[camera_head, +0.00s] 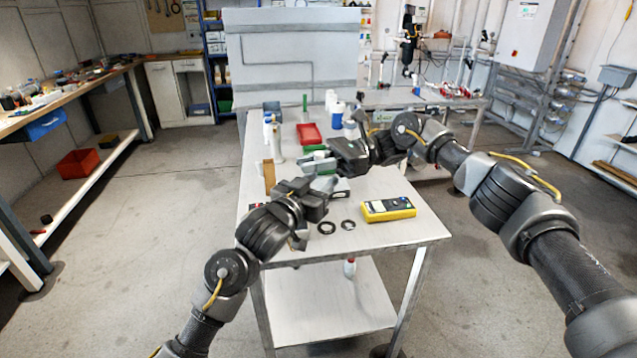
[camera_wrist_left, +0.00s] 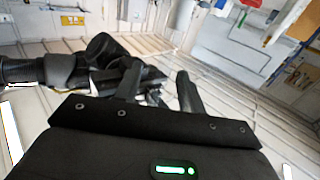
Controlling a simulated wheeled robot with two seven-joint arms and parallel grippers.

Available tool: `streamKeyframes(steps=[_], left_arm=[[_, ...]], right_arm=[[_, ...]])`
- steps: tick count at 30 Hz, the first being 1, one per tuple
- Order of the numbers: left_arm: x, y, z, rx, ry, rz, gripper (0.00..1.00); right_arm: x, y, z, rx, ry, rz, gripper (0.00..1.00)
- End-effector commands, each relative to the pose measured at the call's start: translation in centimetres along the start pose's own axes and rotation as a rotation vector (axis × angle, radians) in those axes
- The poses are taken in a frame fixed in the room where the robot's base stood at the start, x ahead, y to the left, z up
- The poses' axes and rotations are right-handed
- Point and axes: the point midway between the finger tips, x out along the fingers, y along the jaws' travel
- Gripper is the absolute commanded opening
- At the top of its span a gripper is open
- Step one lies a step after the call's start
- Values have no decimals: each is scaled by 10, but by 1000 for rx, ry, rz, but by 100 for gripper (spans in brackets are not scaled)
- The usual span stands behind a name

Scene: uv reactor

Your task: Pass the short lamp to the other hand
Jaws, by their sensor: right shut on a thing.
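My left gripper (camera_head: 332,188) reaches in from the left over the near part of the table. In the left wrist view its two fingers (camera_wrist_left: 158,92) stand apart, open. My right gripper (camera_head: 322,162) comes in from the right, just beyond and close to the left one. It is shut on a small pale grey thing, apparently the short lamp, mostly hidden by the grippers. In the left wrist view a small pale part of it (camera_wrist_left: 153,98) shows between my left fingers, with the dark right gripper behind. I cannot tell whether the left fingers touch it.
The white table (camera_head: 385,237) carries a yellow meter (camera_head: 388,209) and two black rings (camera_head: 327,228) in front. A red tray (camera_head: 308,134), a wooden block (camera_head: 269,178) and several bottles stand farther back. A grey panel (camera_head: 290,60) closes off the back.

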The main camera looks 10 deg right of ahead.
Motion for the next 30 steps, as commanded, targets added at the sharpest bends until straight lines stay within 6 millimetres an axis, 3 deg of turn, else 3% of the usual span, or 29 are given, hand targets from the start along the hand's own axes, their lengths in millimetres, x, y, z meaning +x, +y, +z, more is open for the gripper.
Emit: streamKeyframes(steps=[1,9,10,15,25,30], left_arm=[[0,0,0,0,0,0,33],[0,0,0,0,0,0,0],[0,0,0,0,0,0,0],[0,0,0,0,0,0,0],[0,0,0,0,0,0,0],[0,0,0,0,0,0,0]], right_arm=[[0,0,0,0,0,0,0],[0,0,0,0,0,0,0],[0,0,0,0,0,0,20],[0,0,0,0,0,0,42],[-2,0,0,0,0,-1,43],[-24,0,0,0,3,-4,43]])
